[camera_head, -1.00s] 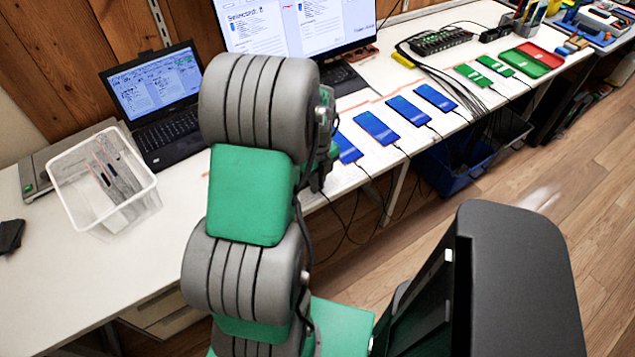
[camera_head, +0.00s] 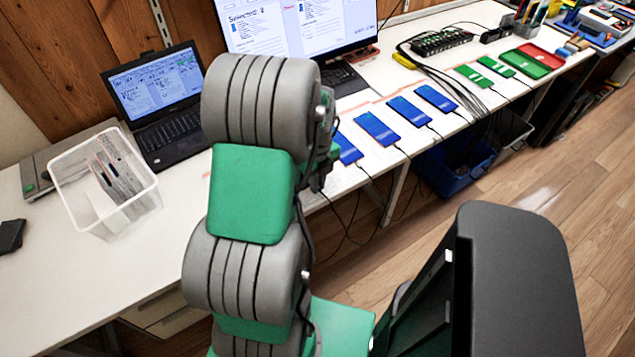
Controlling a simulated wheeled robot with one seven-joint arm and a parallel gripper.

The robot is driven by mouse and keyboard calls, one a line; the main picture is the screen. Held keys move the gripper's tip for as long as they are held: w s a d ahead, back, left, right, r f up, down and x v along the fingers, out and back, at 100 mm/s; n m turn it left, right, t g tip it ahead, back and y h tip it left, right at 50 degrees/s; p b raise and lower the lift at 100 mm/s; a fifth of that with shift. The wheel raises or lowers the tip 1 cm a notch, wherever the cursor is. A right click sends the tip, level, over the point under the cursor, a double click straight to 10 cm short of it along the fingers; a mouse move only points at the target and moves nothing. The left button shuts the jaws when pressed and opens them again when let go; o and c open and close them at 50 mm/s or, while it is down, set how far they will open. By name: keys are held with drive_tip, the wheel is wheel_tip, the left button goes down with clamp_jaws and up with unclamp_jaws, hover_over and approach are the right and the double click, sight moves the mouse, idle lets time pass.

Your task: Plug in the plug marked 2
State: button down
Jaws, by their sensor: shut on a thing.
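No plug marked 2 can be made out. A black multi-port hub (camera_head: 440,42) stands at the back of the table, with a bundle of dark cables (camera_head: 455,85) running from it towards the front edge. Blue-screened phones lie in a row: one (camera_head: 437,97) at the right, then one (camera_head: 408,111), one (camera_head: 377,128), and one (camera_head: 348,149) partly hidden by my arm. Two green-screened phones (camera_head: 474,77) lie further right. Cables run from the phones' near ends. My arm fills the middle of the view; my gripper's fingers and anything they hold are hidden behind it.
A laptop (camera_head: 158,85) and a clear bin (camera_head: 140,205) with flat items stand at the left. A monitor (camera_head: 300,25) stands behind my arm. Red and green trays (camera_head: 530,62) lie at the back right. A blue crate (camera_head: 440,172) sits under the table among hanging cables.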

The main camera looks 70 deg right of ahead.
drive_tip(key=c, duration=1.4)
unclamp_jaws()
drive_tip(key=shift+c, duration=0.2)
drive_tip(key=shift+r, duration=0.1)
drive_tip(key=shift+s+a+r+p, duration=0.15)
drive_tip(key=shift+s+r+p, duration=0.05)
drive_tip(key=shift+r+p, duration=0.95)
drive_tip(key=shift+s+a+r+p, duration=0.15)
drive_tip(key=shift+r+p, duration=0.7)
drive_tip(key=shift+r, duration=0.45)
